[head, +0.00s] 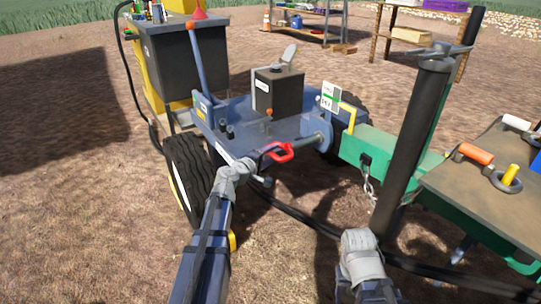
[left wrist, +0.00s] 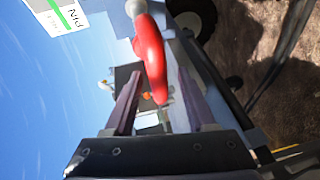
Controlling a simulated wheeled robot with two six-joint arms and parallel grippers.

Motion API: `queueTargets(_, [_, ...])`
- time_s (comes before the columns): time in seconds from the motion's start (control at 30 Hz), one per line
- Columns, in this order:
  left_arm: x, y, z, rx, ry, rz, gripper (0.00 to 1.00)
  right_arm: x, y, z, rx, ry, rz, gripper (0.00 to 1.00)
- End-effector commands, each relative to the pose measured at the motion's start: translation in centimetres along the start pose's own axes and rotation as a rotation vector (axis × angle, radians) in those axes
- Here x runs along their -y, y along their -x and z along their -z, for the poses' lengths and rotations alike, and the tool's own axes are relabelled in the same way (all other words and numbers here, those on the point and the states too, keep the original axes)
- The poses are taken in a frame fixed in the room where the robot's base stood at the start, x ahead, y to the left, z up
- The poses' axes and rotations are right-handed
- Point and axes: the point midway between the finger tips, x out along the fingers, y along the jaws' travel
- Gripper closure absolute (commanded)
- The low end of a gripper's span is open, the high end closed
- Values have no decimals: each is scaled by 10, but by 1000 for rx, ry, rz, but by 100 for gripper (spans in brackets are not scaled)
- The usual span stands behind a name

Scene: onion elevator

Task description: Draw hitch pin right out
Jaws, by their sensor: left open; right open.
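The hitch pin shows as a red looped handle (head: 278,151) at the front edge of the blue machine, near the end of a grey bar. My left gripper (head: 256,167) is open just left of and below the handle. In the left wrist view the red handle (left wrist: 152,52) hangs in front of and partly between the two spread fingers (left wrist: 158,98). I cannot tell whether they touch it. The pin's shaft is largely hidden. My right gripper (head: 360,243) is at the lower middle, away from the handle; it is open, and I see nothing held in it.
The blue machine (head: 235,115) carries a dark box (head: 277,92). A green drawbar (head: 385,155) with a chain (head: 369,182) lies to the right, beside a dark upright post (head: 408,150). A table (head: 452,186) with pins stands at right. A black hose crosses the ground below.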

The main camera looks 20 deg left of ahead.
Motion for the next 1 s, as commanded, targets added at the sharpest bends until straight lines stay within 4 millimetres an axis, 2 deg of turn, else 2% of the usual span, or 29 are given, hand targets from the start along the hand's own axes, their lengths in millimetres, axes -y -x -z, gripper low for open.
queueTargets(0.27, [-1, 10, 0, -1, 0, 0, 44, 0, 2, 0, 0, 0, 0, 39])
queueTargets(0.7, [0, 74, 0, -3, 0, 0, 44, -1, 14, -1, 1, 0, 0, 39])
queueTargets(1.0, [0, 79, 0, 0, 0, 0, 44, -1, 14, -1, 1, 0, 0, 39])
